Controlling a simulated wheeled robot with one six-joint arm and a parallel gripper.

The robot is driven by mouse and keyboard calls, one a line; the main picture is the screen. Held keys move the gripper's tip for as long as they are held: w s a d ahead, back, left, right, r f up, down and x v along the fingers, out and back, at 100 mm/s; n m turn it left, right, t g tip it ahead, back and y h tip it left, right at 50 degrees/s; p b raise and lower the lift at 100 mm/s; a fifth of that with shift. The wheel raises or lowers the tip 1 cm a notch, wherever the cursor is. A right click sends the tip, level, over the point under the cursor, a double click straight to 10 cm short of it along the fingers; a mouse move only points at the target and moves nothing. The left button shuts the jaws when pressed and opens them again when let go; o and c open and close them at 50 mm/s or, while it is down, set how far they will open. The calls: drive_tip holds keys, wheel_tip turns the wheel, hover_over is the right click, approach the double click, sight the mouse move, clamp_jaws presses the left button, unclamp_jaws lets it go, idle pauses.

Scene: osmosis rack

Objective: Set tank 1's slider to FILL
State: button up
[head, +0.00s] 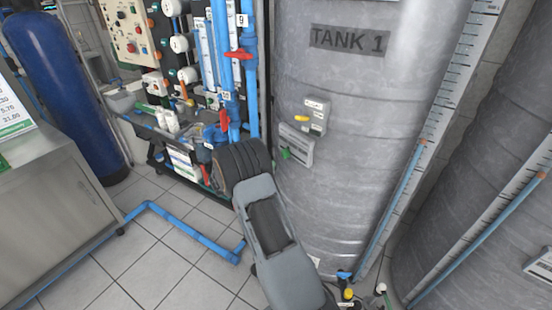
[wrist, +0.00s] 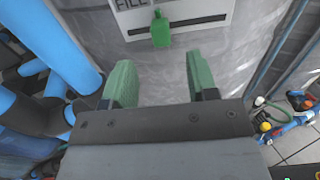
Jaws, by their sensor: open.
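Tank 1 (head: 345,85) is a large grey cylinder with a dark "TANK 1" label. Its slider panel (head: 297,146) is a light plate low on the tank wall with a green knob (head: 285,153). In the wrist view, the panel (wrist: 205,14) shows the word FILL at its left and a horizontal dark slot. The green knob (wrist: 161,28) is on the left part of the slot, a little right of the word. My gripper (wrist: 161,80) is open and empty, its green fingers below and apart from the knob.
A second small panel with a yellow knob (head: 301,119) is just above the slider panel. Blue pipes (head: 248,80) with red valves stand close to the left. Small fittings (head: 346,293) sit at the tank's foot. Tiled floor (head: 155,255) is open at left, crossed by a blue pipe.

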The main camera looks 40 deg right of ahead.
drive_tip(key=shift+a, duration=2.7)
